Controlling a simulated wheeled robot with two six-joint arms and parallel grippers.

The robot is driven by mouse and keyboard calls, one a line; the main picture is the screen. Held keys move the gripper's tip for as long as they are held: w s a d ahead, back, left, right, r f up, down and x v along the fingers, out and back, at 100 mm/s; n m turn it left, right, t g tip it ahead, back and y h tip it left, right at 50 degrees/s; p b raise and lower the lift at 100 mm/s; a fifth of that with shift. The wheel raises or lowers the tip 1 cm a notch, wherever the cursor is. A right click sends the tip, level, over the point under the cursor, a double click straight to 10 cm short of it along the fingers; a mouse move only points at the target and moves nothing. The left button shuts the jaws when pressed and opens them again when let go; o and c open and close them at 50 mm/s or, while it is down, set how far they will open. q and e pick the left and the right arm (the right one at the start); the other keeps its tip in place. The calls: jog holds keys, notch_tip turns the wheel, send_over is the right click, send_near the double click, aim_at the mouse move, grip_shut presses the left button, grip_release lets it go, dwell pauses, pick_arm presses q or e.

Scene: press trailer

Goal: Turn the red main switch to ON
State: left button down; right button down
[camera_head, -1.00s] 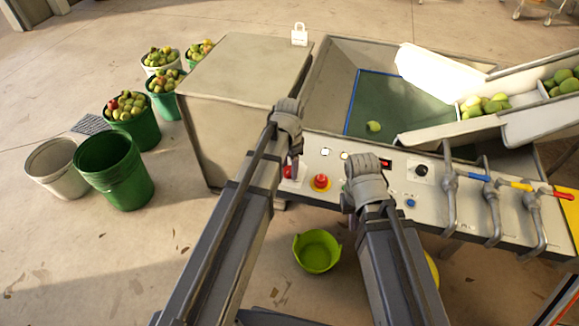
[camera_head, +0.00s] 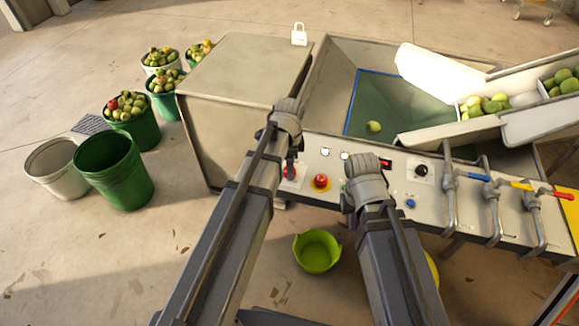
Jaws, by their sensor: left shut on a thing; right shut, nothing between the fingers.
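The red main switch (camera_head: 289,173) sits at the left end of the grey control panel (camera_head: 388,195), mostly hidden behind my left gripper. My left gripper (camera_head: 291,163) is over it and shut on it. My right gripper (camera_head: 347,203) is shut and empty, low at the front of the panel, to the right of the red mushroom button. Its fingertips are hard to make out.
The red mushroom button (camera_head: 320,181) on a yellow base lies between my grippers. A black knob (camera_head: 421,171), a blue button (camera_head: 410,203) and several valve pipes (camera_head: 493,205) are further right. A large grey box (camera_head: 240,75) stands behind my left arm. A green tub (camera_head: 317,251) sits on the floor.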

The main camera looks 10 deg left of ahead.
dwell(0.3)
pick_arm(q)
jog(key=shift+c, duration=1.5)
grip_release()
notch_tip(320, 180, up, 8)
jog(key=p, duration=0.8)
jog(key=shift+f, duration=0.1)
jog(key=shift+s+d, duration=0.15)
jog(key=s+d+n+y, duration=0.1)
jog(key=s+d+n, duration=0.8)
jog(key=s, duration=0.5)
jog(key=shift+s+d+n, duration=0.15)
jog(key=shift+s+n, duration=0.05)
jog(key=shift+n, duration=0.4)
